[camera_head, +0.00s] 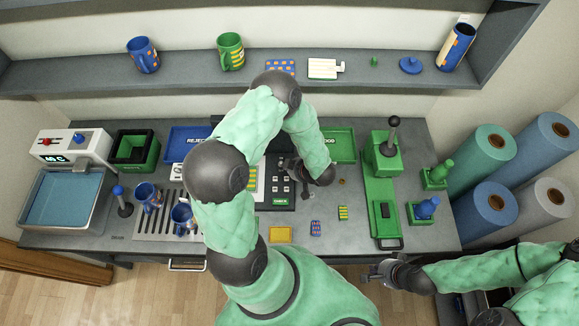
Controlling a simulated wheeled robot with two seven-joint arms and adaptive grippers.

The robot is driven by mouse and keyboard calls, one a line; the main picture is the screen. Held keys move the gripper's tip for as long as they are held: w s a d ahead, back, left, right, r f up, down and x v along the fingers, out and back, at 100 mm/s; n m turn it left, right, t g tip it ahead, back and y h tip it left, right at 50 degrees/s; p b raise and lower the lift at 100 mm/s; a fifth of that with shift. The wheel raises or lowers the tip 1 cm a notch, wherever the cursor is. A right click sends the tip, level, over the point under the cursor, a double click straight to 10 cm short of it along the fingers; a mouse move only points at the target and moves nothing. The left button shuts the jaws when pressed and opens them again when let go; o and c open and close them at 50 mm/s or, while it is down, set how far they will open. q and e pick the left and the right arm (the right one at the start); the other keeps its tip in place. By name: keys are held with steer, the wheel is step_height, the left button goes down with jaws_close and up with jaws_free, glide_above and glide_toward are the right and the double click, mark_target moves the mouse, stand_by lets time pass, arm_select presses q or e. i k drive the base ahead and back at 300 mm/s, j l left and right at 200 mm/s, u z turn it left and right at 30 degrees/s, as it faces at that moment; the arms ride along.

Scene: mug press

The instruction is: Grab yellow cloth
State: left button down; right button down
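The yellow cloth (280,234) looks like a small flat square, lying near the front edge of the grey worktop. My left arm arches over the middle of the worktop. Its gripper (299,171) points down at the black press area behind the cloth, clear of the cloth; its fingers are too small and dark to read. My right gripper (378,272) hangs just off the worktop's front edge, right of the cloth and apart from it. Its fingers look spread and empty.
A green press (382,190) stands right of the cloth. Small patterned pieces (316,229) lie between them. Blue mugs (181,218) stand on a drip grate at left. A shelf (190,65) runs behind. Coloured rolls (487,208) stand at the right.

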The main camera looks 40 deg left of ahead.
mark_target(277, 234)
steer(key=l, duration=0.75)
steer(key=k+l, duration=0.15)
steer(key=l, duration=0.6)
